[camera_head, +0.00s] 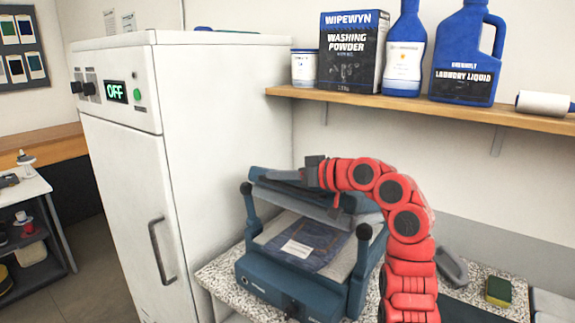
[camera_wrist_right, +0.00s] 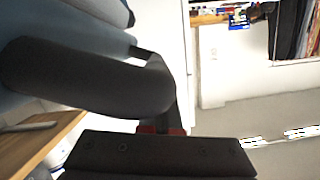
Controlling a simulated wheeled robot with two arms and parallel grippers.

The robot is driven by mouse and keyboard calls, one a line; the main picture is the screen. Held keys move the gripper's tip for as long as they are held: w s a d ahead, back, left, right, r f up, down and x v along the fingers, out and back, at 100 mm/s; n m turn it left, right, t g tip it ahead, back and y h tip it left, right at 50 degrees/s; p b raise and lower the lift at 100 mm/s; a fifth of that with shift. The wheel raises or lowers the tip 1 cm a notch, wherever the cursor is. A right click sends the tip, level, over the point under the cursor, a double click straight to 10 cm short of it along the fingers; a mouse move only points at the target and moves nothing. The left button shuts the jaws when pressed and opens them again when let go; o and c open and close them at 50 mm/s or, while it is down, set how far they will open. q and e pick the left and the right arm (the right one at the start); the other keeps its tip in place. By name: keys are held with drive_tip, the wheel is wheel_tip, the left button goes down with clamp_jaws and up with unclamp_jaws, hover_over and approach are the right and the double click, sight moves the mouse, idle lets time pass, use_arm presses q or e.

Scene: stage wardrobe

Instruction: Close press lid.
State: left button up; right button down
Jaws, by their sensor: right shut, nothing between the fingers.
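The blue press (camera_head: 285,293) stands on the speckled counter with its lid (camera_head: 300,199) raised and tilted above the bed. Folded dark blue denim (camera_head: 305,243) with a white label lies on the bed. My right gripper (camera_head: 315,172) is shut and empty at the upper part of the lid, its arm reaching in from the right. Whether it touches the lid is unclear. In the right wrist view, the shut gripper (camera_wrist_right: 155,155) is at the bottom, close to a thick dark rounded bar (camera_wrist_right: 90,80). My left gripper is out of view.
A tall white cabinet (camera_head: 200,120) showing "OFF" stands left of the press. A wooden shelf (camera_head: 400,104) with washing powder and blue bottles hangs above. A grey iron-like object (camera_head: 452,265) and a sponge (camera_head: 498,291) lie on the counter at right.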

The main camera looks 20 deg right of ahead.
drive_tip(key=s+a+f+n+b, duration=0.1)
drive_tip(key=f+b, duration=0.3)
drive_tip(key=f, duration=0.4)
drive_tip(key=s+a+f+n+b, duration=0.1)
drive_tip(key=a+f+b, duration=0.1)
drive_tip(key=f+b, duration=0.3)
wheel_tip(320, 180, down, 5)
drive_tip(key=shift+s+a+r+n+t+h, duration=0.2)
drive_tip(key=shift+s+n+t+h, duration=0.2)
